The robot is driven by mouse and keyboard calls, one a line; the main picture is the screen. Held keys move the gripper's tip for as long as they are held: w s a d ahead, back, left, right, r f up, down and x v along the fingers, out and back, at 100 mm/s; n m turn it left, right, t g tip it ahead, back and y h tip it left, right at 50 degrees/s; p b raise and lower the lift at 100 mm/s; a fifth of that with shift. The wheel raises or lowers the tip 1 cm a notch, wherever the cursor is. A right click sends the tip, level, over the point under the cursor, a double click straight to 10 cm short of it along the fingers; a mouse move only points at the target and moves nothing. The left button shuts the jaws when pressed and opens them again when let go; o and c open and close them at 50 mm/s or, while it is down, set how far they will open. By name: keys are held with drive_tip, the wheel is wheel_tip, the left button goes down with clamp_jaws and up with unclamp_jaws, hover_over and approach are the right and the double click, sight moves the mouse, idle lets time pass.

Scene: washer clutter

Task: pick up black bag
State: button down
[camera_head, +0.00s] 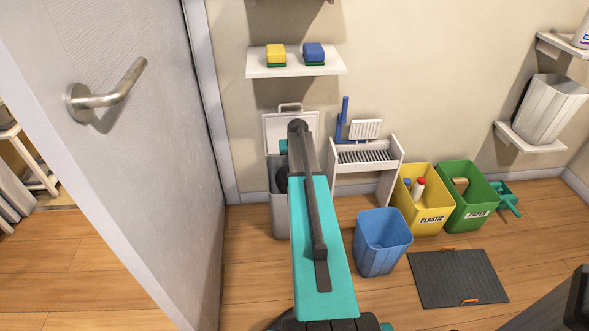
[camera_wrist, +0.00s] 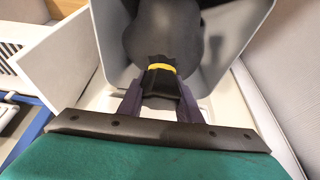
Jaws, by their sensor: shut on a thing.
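The black bag (camera_wrist: 165,38) is a dark, rounded bag with a yellow tie (camera_wrist: 161,68) around its neck, seen in the wrist view. It sits within the mouth of a grey bin (camera_wrist: 255,25). My gripper (camera_wrist: 162,92) is shut on the gathered neck of the bag, below the yellow tie in the picture. In the head view, the grey bin (camera_head: 278,215) with its raised lid (camera_head: 272,128) stands against the wall, and my arm hides most of it. A small dark part of the bag (camera_head: 281,180) shows at the bin's edge.
A door (camera_head: 150,190) stands close on the left. A white rack (camera_head: 368,158) is right of the bin. A blue bin (camera_head: 382,243), a yellow bin (camera_head: 425,215) and a green bin (camera_head: 465,212) stand further right. A shelf (camera_head: 295,70) with sponges hangs above.

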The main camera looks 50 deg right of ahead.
wheel_tip(320, 180, up, 14)
drive_tip(key=p, duration=0.2)
drive_tip(key=shift+p, duration=0.3)
drive_tip(key=shift+a+r, duration=0.1)
idle(0.5)
